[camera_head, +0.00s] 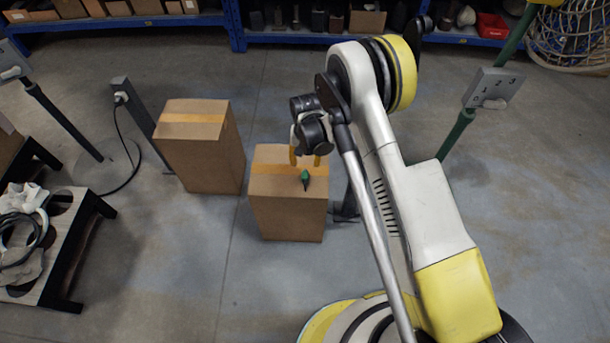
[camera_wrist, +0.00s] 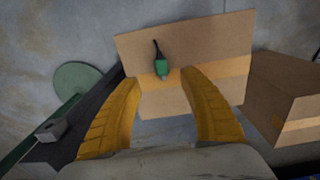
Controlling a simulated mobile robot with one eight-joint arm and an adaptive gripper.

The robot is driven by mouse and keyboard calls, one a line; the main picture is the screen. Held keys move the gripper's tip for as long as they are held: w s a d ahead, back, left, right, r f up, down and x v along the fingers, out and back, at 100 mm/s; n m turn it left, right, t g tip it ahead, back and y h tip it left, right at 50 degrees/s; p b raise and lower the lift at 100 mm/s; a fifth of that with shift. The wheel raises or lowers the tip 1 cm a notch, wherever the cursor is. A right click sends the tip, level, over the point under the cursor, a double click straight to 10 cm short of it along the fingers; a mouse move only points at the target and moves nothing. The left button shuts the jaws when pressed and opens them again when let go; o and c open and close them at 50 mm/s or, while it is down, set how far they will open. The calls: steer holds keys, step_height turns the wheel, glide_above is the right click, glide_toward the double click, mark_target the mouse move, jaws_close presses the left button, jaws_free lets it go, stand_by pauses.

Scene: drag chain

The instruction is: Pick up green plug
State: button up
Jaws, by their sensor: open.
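The green plug (camera_head: 305,175) lies on top of a cardboard box (camera_head: 290,215), near the tape strip. In the wrist view the green plug (camera_wrist: 161,68) sits on the box top (camera_wrist: 205,50), with a short black cord or tail pointing away from my gripper. My gripper (camera_head: 308,158) is above that box, just behind the plug in the head view. In the wrist view my gripper (camera_wrist: 163,85) shows two yellow fingers spread apart. The plug appears just beyond the fingertips, between their lines. Nothing is held. The height gap to the plug is hard to judge.
A second cardboard box (camera_head: 205,160) stands to the left. A grey post with a socket and white plug (camera_head: 121,97) and black cable is beyond it. A green post with a switch box (camera_head: 493,90) stands right. Blue shelves (camera_head: 240,30) line the back.

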mark_target(305, 177)
step_height(305, 177, down, 6)
steer(key=shift+f+b, duration=0.1)
steer(key=shift+b, duration=1)
steer(key=f+b, duration=0.3)
steer(key=f, duration=0.2)
steer(key=shift+w+f, duration=0.2)
steer(key=shift+r, duration=0.1)
jaws_close()
